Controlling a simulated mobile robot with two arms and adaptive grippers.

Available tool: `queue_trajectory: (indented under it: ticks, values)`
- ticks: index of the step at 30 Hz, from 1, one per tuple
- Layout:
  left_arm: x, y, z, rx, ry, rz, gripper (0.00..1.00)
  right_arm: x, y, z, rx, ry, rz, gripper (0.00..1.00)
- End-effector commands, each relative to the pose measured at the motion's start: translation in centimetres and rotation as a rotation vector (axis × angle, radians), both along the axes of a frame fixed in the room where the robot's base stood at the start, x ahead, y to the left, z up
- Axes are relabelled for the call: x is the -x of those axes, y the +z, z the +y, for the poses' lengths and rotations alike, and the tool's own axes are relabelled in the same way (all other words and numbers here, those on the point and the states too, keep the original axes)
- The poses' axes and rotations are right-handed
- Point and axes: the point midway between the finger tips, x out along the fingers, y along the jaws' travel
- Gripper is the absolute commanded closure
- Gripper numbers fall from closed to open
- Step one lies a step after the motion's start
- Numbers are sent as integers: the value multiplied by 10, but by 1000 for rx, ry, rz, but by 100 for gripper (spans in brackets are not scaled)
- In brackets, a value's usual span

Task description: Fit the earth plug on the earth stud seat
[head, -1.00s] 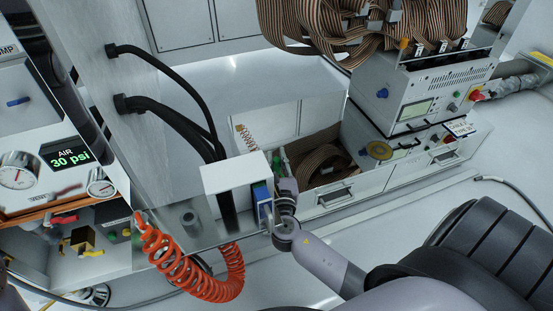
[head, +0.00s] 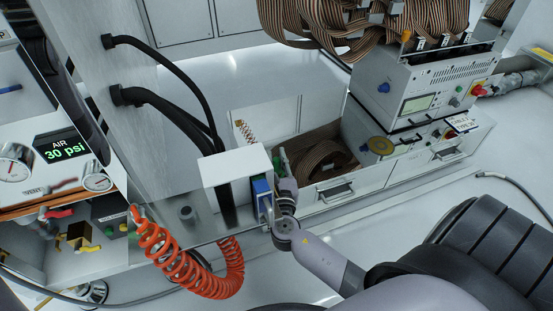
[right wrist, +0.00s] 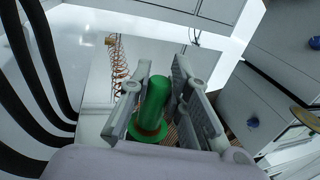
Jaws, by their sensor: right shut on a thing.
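The green earth plug (right wrist: 156,100) is a cylinder with a wider round flange at its lower end in the right wrist view. My right gripper (right wrist: 163,85) is shut on it, with one grey finger on each side. In the head view my right gripper (head: 281,165) is beside the white box with a blue panel, and only a bit of green shows at its tips. I cannot make out the earth stud seat for certain in either view. My left gripper is not in view.
A white box (head: 222,170) with a blue panel (head: 261,190) stands close left of my right gripper. Black cables (head: 170,110) hang behind it. A thin copper coil (head: 243,132) stands beyond. An open drawer (head: 343,190) holds ribbon cable. An orange hose (head: 180,262) hangs at lower left.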

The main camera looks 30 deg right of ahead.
Motion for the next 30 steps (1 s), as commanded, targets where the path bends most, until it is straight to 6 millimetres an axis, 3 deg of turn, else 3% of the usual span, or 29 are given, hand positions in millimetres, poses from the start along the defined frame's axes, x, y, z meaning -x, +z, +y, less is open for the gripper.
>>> queue_trajectory:
  ticks: [7, 8, 18, 30]
  values:
    - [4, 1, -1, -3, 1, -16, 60, 0, -7, 0, 1, 0, 0, 100]
    - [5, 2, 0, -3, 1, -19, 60, 0, -6, 0, 1, 0, 0, 82]
    - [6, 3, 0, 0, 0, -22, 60, 0, -6, 0, 1, 0, 0, 59]
    - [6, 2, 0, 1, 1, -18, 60, 8, -7, 4, 0, 1, 2, 59]
